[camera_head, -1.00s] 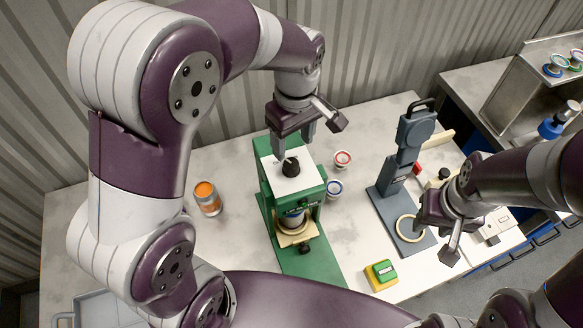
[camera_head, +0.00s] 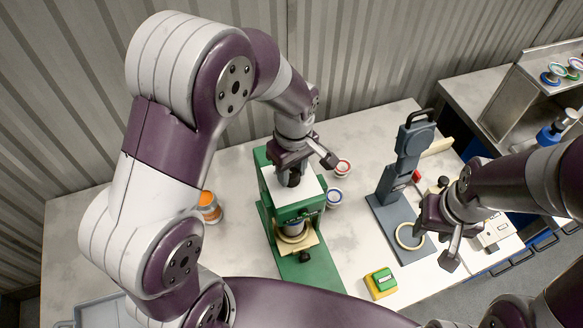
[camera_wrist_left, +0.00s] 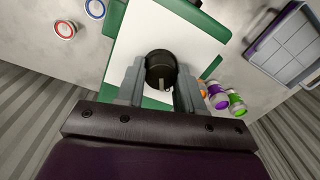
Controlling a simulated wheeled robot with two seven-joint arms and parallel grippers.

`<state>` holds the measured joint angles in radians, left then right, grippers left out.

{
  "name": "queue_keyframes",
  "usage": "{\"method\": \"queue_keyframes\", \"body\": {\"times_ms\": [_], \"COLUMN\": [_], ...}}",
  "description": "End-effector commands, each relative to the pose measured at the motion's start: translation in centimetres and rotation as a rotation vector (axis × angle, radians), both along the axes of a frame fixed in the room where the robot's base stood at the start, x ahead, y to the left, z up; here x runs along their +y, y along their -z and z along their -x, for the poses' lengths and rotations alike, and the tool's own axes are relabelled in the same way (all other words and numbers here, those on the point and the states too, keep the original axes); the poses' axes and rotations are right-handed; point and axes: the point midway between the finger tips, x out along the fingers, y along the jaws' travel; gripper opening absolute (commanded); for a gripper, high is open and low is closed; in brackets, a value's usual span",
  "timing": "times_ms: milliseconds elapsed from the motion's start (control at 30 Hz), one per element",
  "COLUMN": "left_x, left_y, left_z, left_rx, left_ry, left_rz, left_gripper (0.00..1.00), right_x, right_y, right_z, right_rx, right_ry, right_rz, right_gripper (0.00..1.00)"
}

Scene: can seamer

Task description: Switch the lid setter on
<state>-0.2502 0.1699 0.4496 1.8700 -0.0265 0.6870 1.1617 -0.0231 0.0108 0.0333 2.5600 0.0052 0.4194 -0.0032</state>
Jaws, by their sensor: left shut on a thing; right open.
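A green machine (camera_head: 272,220) with a white top plate (camera_head: 310,186) stands mid-table, and a can (camera_head: 293,229) sits in its front opening. A round black knob (camera_wrist_left: 161,66) with a pale mark rises from the white plate. My left gripper (camera_wrist_left: 160,82) is shut on this knob, one finger on each side, pointing down from above. In the head view, my left gripper (camera_head: 292,178) mostly hides the knob. My right gripper (camera_head: 433,238) is open and empty, over the right side of the table beside a grey press (camera_head: 403,160).
An orange-topped can (camera_head: 209,207) stands left of the green machine. Red-rimmed (camera_head: 343,167) and blue-rimmed (camera_head: 335,196) cups stand to its right. A yellow box with a green button (camera_head: 381,283) lies at the front. A grey tray (camera_head: 95,310) is front left.

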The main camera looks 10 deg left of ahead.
Motion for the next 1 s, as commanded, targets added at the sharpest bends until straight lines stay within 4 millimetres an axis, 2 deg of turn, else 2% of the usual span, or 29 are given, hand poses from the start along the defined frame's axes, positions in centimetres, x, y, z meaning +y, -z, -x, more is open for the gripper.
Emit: {"method": "queue_keyframes", "body": {"times_ms": [367, 1000], "left_x": [-0.1, -0.1], "left_y": [-0.2, -0.2], "left_z": [0.0, 0.1], "left_rx": [0.002, 0.001], "left_ry": [0.134, 0.717], "left_rz": [0.001, 0.000], "left_gripper": [0.07, 0.07], "right_x": [0.0, 0.0], "right_y": [-0.5, -1.8], "right_z": [0.0, 0.0], "right_rx": [0.000, 0.000], "right_ry": [0.000, 0.000], "right_rz": [0.000, 0.000], "right_gripper": [0.43, 0.43]}}
